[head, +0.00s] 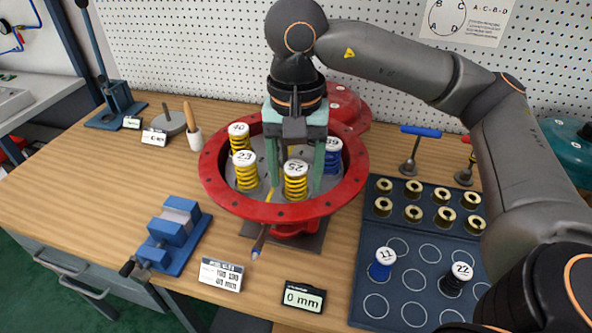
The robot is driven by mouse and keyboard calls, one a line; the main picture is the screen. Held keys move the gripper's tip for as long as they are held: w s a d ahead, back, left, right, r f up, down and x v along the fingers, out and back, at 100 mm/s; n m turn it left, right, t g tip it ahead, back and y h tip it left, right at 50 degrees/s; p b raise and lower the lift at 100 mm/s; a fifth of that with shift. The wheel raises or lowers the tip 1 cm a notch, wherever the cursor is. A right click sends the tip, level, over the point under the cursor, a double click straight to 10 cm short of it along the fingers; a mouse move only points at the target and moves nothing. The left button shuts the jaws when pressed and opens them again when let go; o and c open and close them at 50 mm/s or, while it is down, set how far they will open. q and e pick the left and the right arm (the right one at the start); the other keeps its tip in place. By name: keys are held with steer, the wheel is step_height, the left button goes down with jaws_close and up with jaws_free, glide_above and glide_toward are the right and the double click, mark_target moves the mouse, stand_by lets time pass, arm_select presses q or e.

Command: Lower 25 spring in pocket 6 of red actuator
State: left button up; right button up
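The red actuator (215,188) is an open round housing with a red bolted rim, standing on the bench in the middle. The yellow spring labelled 25 (295,182) stands upright inside it, toward the front. My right gripper (295,186) points down into the housing. Its two greenish fingers are apart, one on each side of spring 25, with gaps visible beside the coils. Yellow springs 40 (239,141) and 23 (246,172) stand at the left inside, and blue spring 39 (332,158) at the right. The spring's base and pocket numbers cannot be made out. My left gripper is out of view.
A dark blue tray (362,290) at right holds brass bushings, blue spring 11 (382,264) and black spring 22 (458,278). A blue vise (172,235), a label card (221,274) and a 0 mm gauge (304,296) are in front.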

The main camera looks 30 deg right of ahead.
steer(key=shift+o, duration=0.7)
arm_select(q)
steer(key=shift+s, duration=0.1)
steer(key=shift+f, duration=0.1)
arm_select(e)
steer(key=shift+r, duration=0.2)
arm_select(q)
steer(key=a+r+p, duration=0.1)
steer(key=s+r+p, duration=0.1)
steer(key=p, duration=0.1)
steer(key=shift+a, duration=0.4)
arm_select(e)
step_height(320, 180, up, 12)
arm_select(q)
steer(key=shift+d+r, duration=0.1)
